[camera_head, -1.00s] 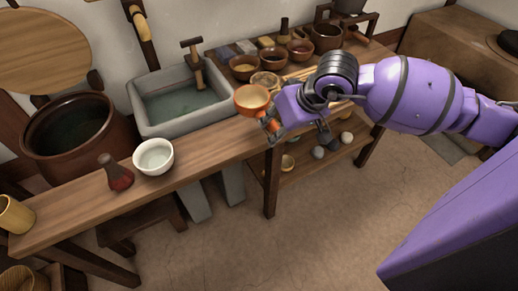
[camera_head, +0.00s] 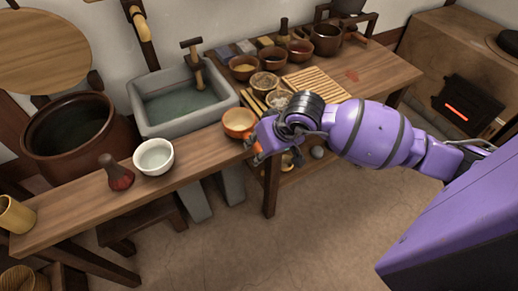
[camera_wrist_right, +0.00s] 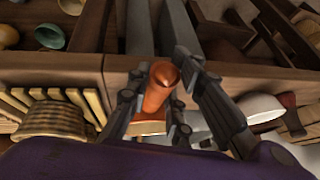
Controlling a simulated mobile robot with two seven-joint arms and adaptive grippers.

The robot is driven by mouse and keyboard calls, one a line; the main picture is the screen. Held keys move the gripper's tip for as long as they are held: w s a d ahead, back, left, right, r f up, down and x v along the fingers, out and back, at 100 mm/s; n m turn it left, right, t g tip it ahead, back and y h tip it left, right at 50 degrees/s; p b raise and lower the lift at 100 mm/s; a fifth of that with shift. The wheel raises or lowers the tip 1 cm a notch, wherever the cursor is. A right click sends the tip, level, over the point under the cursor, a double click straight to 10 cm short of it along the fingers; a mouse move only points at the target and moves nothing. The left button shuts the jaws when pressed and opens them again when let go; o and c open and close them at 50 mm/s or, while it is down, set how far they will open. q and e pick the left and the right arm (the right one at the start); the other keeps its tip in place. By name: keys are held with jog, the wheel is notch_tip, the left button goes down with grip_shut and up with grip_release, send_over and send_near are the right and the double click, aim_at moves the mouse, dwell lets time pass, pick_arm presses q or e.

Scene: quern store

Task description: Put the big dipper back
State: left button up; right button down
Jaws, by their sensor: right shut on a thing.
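The big dipper (camera_head: 238,121) appears as an orange-brown bowl with a reddish-orange handle. My right gripper (camera_head: 257,148) is shut on that handle, near the front edge of the long wooden bench, to the right of the stone sink. In the right wrist view the handle (camera_wrist_right: 160,86) stands between the fingers of the gripper (camera_wrist_right: 158,98), its round end towards the camera. The dipper's bowl overlaps the bench in the head view; whether it touches the wood I cannot tell. My left gripper is not in view.
The stone sink (camera_head: 221,115) holds water. A big brown jar (camera_head: 72,158) stands at the left. A white bowl (camera_head: 153,158) and a dark red brush-like thing (camera_head: 117,175) stand on the bench (camera_head: 80,208). Several brown bowls and a slatted mat (camera_head: 318,84) lie further right.

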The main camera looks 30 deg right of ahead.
jog(key=c, duration=1.5)
grip_release()
jog(key=shift+f, duration=0.1)
jog(key=shift+c, duration=0.2)
jog(key=shift+s+d+r, duration=0.1)
jog(key=shift+r, duration=0.4)
jog(key=v, duration=1.1)
